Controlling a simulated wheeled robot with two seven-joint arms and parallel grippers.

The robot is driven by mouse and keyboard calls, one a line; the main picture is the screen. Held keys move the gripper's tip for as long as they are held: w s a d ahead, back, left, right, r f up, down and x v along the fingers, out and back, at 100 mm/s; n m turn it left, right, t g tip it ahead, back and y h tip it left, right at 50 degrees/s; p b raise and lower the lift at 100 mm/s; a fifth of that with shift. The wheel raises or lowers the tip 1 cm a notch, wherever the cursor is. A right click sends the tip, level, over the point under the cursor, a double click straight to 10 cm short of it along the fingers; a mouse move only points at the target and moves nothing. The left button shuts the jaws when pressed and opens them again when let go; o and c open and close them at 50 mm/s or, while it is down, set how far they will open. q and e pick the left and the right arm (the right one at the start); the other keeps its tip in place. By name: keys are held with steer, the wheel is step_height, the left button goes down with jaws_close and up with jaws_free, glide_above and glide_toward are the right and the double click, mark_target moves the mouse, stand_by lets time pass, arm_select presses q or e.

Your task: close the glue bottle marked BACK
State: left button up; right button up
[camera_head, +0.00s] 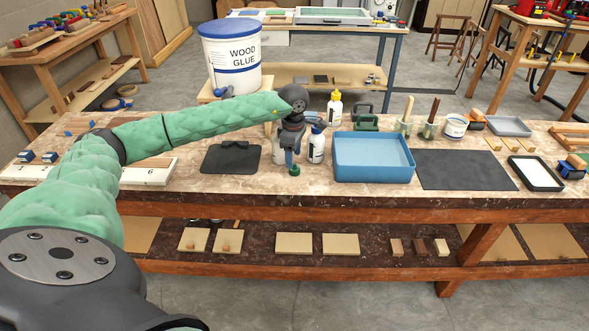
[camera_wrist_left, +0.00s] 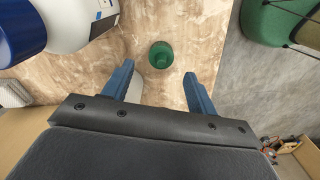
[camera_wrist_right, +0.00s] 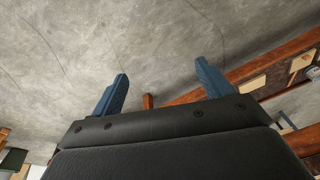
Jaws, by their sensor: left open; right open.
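A small green cap (camera_wrist_left: 161,55) stands on the bench between the fingertips of my left gripper (camera_wrist_left: 158,70), which is open. In the head view the left gripper (camera_head: 291,165) points down at the bench, with the green cap (camera_head: 295,171) at its fingertips. A white bottle with a blue top (camera_head: 316,148) stands just right of the gripper; it also shows in the left wrist view (camera_wrist_left: 78,22). Another white bottle (camera_head: 279,151) is partly hidden behind the gripper. I cannot read BACK on any bottle. My right gripper (camera_wrist_right: 160,82) is open and empty over the floor.
A blue tray (camera_head: 373,178) is to the right of the bottles. A yellow-topped bottle (camera_head: 335,109) stands behind. A dark mat (camera_head: 231,159) lies to the left, and a large wood glue bucket (camera_head: 232,60) is at the back. Bare bench shows in front of the gripper.

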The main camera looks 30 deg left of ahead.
mark_target(294, 164)
arm_select(q)
step_height(294, 164, down, 4)
steer(key=shift+r+p, duration=0.1)
steer(key=shift+p, duration=0.85)
steer(key=shift+f, duration=0.5)
arm_select(e)
step_height(294, 164, down, 10)
steer(key=w, duration=0.1)
steer(key=shift+w+f, duration=0.2)
steer(key=shift+w, duration=0.05)
steer(key=shift+a, duration=0.15)
arm_select(q)
steer(key=c, duration=1)
